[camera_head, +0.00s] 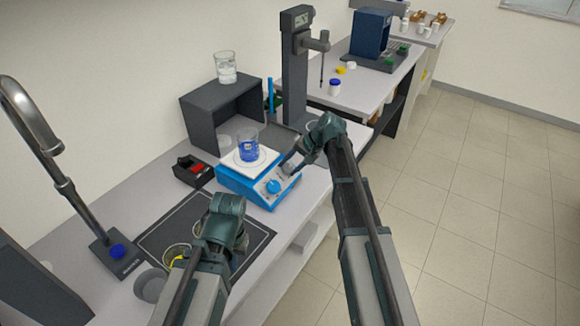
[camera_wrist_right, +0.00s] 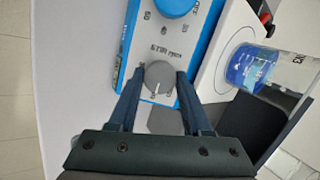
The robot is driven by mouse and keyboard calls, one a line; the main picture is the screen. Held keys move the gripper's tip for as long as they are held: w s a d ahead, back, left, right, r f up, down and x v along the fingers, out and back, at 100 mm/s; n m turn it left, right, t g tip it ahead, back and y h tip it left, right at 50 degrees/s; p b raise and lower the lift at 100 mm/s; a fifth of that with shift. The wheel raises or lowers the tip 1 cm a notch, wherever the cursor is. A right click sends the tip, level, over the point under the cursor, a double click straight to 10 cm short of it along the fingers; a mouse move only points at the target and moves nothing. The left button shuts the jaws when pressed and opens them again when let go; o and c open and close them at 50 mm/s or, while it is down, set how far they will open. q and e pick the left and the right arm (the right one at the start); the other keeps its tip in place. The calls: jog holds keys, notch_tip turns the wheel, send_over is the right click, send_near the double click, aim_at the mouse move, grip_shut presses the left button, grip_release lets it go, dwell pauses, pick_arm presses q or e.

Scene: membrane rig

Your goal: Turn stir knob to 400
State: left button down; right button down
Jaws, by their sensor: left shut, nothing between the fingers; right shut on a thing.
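The blue stirrer (camera_head: 246,187) stands on the bench with a white top plate. Its grey stir knob (camera_wrist_right: 159,76), beside the label "STIR rpm", sits between the fingers of my right gripper (camera_wrist_right: 160,80) in the right wrist view. That gripper is shut on the knob. A white pointer line on the knob points down the picture, towards the gripper's palm; the scale numbers near it are hard to read. In the head view my right gripper (camera_head: 293,163) reaches the stirrer's front panel. My left gripper (camera_head: 226,208) is over the dark mat, its fingers mostly hidden; it is shut and empty.
A blue knob (camera_head: 272,186) is on the same panel. A beaker of blue liquid (camera_head: 248,146) stands on the top plate. A grey shelf box (camera_head: 196,124) and a tall stand (camera_head: 294,85) are behind. A black-and-red item (camera_head: 193,171) lies left of the stirrer.

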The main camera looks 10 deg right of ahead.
dwell(0.4)
jog(key=shift+c, duration=1.7)
grip_release()
pick_arm(q)
jog(key=shift+r, duration=0.1)
pick_arm(e)
jog(key=shift+r, duration=0.1)
pick_arm(q)
notch_tip(320, 180, up, 11)
jog(key=p, duration=1.1)
jog(key=shift+r, duration=0.15)
pick_arm(e)
jog(key=v, duration=1.3)
jog(key=shift+s+d+r, duration=0.15)
jog(key=shift+d+r, duration=0.05)
jog(key=shift+r, duration=0.05)
